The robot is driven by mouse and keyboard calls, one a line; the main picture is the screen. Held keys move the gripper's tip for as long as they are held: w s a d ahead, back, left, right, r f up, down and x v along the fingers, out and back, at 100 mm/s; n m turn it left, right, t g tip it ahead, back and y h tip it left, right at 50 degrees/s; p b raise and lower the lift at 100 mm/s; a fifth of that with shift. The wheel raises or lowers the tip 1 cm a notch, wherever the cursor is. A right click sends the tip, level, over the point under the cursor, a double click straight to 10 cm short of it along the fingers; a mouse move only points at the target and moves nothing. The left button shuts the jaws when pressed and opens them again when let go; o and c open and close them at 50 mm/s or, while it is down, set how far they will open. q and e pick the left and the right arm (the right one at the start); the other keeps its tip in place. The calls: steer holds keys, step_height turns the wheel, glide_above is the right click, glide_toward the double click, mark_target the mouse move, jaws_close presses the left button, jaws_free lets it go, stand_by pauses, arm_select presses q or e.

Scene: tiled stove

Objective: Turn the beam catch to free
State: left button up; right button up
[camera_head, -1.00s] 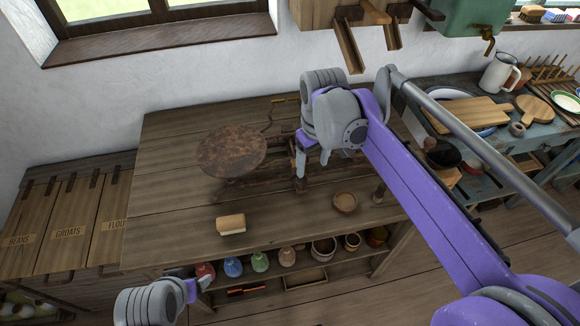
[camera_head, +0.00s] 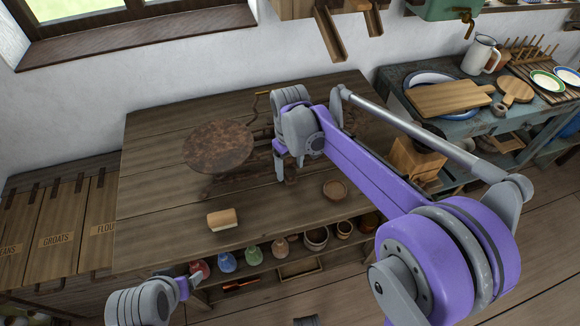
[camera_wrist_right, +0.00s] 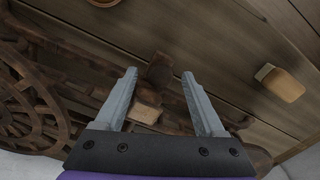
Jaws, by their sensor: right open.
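A rusty iron scale stands on the wooden table, with a round plate (camera_head: 218,147) at its left and dark beam parts behind my right arm. My right gripper (camera_head: 279,166) points down over these parts. In the right wrist view its two fingers (camera_wrist_right: 158,80) are open, with nothing clasped. Between and beyond them show a dark upright block and a small lighter block (camera_wrist_right: 145,112) on the beam frame; I cannot tell for sure which piece is the catch. My left gripper (camera_head: 188,286) is low at the table's front edge, its fingers too small to read.
A brush-like block (camera_head: 222,219) and a small round bowl (camera_head: 335,189) lie on the table (camera_head: 150,185). A spoked wheel (camera_wrist_right: 30,100) is at the left in the wrist view. Jars stand on the shelf below. The table's left part is clear.

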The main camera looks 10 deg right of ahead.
steer(key=shift+f, duration=0.15)
steer(key=shift+c, duration=0.3)
jaws_close()
steer(key=shift+m, duration=0.4)
steer(key=m, duration=0.4)
steer(key=shift+m, duration=2.9)
